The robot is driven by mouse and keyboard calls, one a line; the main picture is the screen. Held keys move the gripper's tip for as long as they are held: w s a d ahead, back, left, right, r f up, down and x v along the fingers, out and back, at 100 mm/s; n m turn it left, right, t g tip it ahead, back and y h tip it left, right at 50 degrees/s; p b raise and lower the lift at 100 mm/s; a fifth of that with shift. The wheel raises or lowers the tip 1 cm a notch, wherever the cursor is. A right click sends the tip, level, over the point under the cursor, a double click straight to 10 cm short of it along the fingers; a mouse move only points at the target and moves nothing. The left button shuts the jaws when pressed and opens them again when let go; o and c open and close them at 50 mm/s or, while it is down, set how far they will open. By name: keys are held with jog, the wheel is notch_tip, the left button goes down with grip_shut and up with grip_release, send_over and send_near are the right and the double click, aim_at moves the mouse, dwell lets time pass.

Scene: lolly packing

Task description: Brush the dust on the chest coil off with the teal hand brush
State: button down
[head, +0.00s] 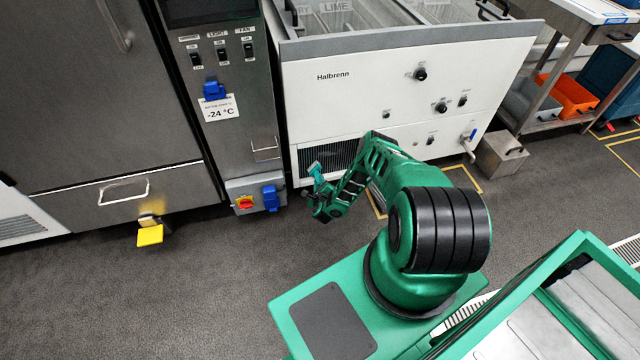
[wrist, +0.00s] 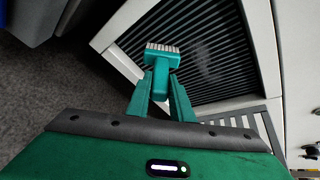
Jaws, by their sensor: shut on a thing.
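The teal hand brush (wrist: 161,58) is in my gripper (wrist: 162,88), which is shut on its handle. Its pale bristles point away from me. In the head view the brush (head: 316,169) stands up from my gripper (head: 321,190), low in front of the white Halbrenn chest. The chest coil (wrist: 205,35) is a dark, finely ribbed panel in the chest's lower left front; it also shows in the head view (head: 338,153). A faint greyish haze on its ribs may be dust. The brush overlaps the coil's lower left in the wrist view; I cannot tell whether they touch.
A steel cabinet (head: 90,110) with switches and a yellow pedal (head: 150,235) stands left of the white chest (head: 400,90). Open floor (head: 130,310) lies at the lower left.

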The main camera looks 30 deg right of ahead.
jog(key=shift+w+r, duration=0.1)
jog(key=shift+r, duration=0.1)
jog(key=shift+r, duration=0.5)
jog(key=shift+d, duration=0.1)
jog(key=shift+s+d, duration=0.2)
jog(key=shift+d, duration=0.4)
jog(key=shift+s+d, duration=0.2)
jog(key=shift+d, duration=0.45)
jog(key=shift+s+d, duration=0.15)
jog(key=shift+d, duration=0.4)
jog(key=shift+s+d, duration=0.15)
jog(key=shift+d, duration=0.55)
